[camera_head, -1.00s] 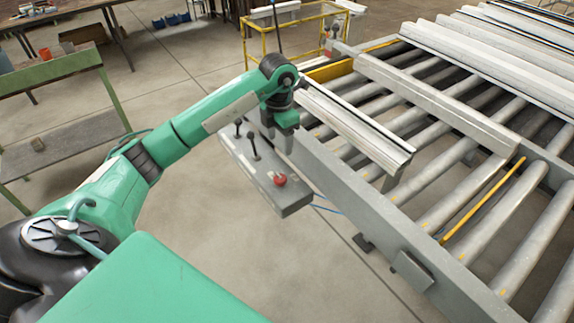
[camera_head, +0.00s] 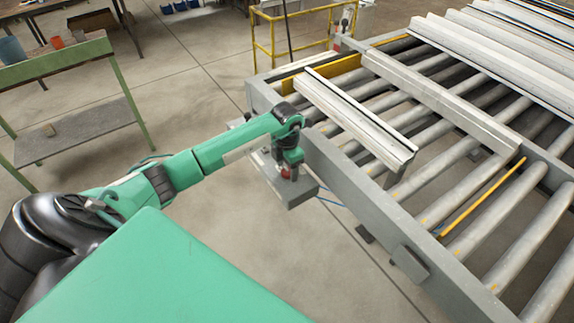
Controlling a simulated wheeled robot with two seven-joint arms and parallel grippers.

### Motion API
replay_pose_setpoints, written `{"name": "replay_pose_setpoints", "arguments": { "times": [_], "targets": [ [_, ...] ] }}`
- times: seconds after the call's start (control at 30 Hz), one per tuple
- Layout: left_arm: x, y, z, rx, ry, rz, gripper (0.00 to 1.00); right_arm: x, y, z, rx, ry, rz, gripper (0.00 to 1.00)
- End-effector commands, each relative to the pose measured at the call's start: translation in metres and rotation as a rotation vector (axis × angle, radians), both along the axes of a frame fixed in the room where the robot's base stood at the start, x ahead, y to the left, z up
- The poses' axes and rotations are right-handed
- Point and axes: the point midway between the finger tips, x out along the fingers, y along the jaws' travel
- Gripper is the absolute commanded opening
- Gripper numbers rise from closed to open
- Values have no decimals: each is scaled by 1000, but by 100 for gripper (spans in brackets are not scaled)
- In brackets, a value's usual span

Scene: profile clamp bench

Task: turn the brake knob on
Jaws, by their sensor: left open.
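The grey control box (camera_head: 290,195) hangs at the near left side of the roller bench. A red knob (camera_head: 287,173) on its top is largely covered by my left gripper (camera_head: 289,166), which points down right over it. I take this red knob for the brake knob, but no label is readable. The gripper's jaws are open. Whether the fingers touch the knob or stand around it, I cannot tell. My left arm hides most of the rest of the box top, including its levers. My right gripper is out of view.
The roller bench (camera_head: 345,190) fills the right side, with a pale profile (camera_head: 355,118) lying close to the box. A green-framed table (camera_head: 75,135) stands at the left. A yellow frame (camera_head: 300,30) stands behind. The floor in front of the box is clear.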

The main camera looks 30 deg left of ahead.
Motion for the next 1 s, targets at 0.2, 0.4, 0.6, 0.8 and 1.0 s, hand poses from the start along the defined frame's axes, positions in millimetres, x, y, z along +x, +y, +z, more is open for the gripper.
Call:
{"name": "replay_pose_setpoints", "arguments": {
  "times": [0.2, 0.4, 0.6, 0.8, 1.0],
  "targets": [
    [0, 0, 0, 0, 0, 0, 54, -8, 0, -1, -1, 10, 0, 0],
    [0, 0, 0, 0, 0, 0, 17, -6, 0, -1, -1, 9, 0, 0],
    [0, 0, -1, 1, -1, -10, 17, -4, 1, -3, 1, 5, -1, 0],
    [1, 0, -3, 1, -2, -74, 17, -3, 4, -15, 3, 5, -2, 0],
    [1, 1, -5, 3, -2, -209, 17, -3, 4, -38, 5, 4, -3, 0]
  ]
}}
